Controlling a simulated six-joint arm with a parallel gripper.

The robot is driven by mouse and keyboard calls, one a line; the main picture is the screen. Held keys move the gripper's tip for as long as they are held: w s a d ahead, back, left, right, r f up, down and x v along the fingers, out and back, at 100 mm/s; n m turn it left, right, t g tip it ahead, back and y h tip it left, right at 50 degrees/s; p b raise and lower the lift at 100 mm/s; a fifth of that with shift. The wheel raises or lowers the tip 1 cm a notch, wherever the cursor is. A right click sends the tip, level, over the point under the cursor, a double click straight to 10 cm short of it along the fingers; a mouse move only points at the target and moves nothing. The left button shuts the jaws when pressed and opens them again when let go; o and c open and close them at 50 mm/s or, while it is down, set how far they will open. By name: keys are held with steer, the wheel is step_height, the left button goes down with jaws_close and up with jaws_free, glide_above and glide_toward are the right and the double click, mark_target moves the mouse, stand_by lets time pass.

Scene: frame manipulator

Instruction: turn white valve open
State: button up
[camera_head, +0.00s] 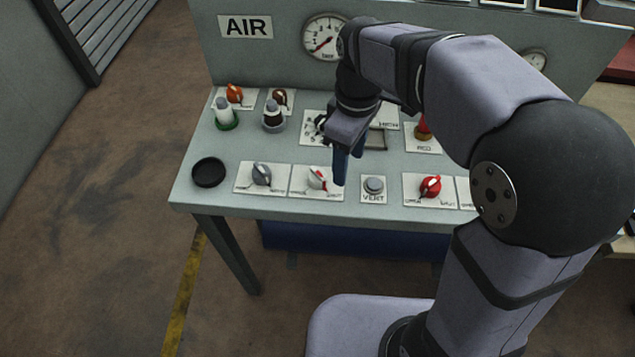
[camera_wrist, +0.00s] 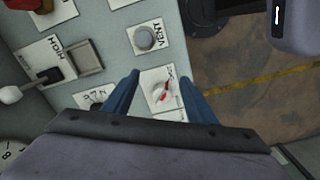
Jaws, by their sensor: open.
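The white valve (camera_head: 318,177) is a small white knob with a red mark, on a white label plate in the front row of the grey panel. It also shows in the wrist view (camera_wrist: 159,94), between my two fingers as seen from above. My gripper (camera_head: 347,168) has blue fingers and is open. In the head view its fingers hang just right of and behind the valve, above the panel. In the wrist view the fingertips (camera_wrist: 158,75) lie either side of the valve plate. I cannot tell the exact height gap. Nothing is between the fingers.
Beside the valve stand a grey knob (camera_head: 262,174) on the left and the VENT button (camera_head: 373,186) on the right. A red valve (camera_head: 430,187) is further right. A black round cap (camera_head: 208,172) sits at the left corner. A gauge (camera_head: 325,37) is on the back wall.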

mark_target(318, 172)
steer(key=a+n+b, duration=0.1)
steer(key=a+n, duration=0.1)
steer(key=w+a+n+b, duration=0.1)
steer(key=a+n, duration=0.1)
steer(key=a, duration=0.1)
steer(key=shift+w+a, duration=0.15)
steer(key=shift+a, duration=0.15)
steer(key=shift+a+r+n, duration=0.2)
steer(key=shift+a+n, duration=0.15)
steer(key=shift+n, duration=0.15)
steer(key=shift+f, duration=3.65)
steer(key=shift+c, duration=0.4)
steer(key=c, duration=1)
